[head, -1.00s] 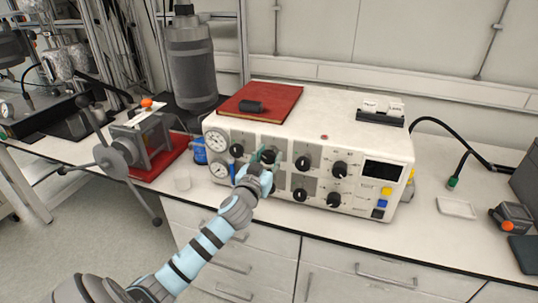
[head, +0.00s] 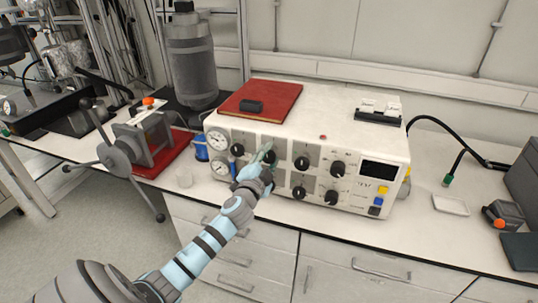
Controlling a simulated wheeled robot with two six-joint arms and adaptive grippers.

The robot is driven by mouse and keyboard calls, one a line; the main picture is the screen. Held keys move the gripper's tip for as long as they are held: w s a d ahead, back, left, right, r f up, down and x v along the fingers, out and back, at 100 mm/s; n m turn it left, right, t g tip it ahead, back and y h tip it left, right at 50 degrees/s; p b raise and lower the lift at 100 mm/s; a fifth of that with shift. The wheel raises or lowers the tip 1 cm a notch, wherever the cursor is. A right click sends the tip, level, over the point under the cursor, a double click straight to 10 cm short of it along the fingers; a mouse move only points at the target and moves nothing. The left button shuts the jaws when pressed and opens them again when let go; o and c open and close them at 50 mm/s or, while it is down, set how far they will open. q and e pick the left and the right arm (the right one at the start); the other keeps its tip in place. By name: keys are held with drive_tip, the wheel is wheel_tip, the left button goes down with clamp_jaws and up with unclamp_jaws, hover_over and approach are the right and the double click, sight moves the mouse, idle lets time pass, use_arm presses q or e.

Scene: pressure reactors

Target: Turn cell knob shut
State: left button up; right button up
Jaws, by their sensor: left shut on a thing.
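The white control box (head: 355,138) stands on the bench with two rows of black knobs on its front panel. My left gripper (head: 266,156) is at the upper-row knob (head: 270,156) second from the left and is shut on it. The fingers cover much of this knob, so its pointer cannot be read. Other knobs show uncovered: one at the upper left (head: 237,149), one to the right (head: 302,163), and a larger one (head: 338,169). My right gripper is not in view.
Two pressure gauges (head: 217,140) sit at the panel's left end. A red mat (head: 285,96) with a small black block lies on top of the box. A clamp with a spoked handwheel (head: 115,160) stands at left. Bench space in front is narrow.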

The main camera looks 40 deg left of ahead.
use_arm(q)
drive_tip(key=shift+m, duration=0.8)
drive_tip(key=o, duration=1.2)
drive_tip(key=v, duration=1.2)
drive_tip(key=shift+d, duration=0.1)
drive_tip(key=shift+w, duration=0.1)
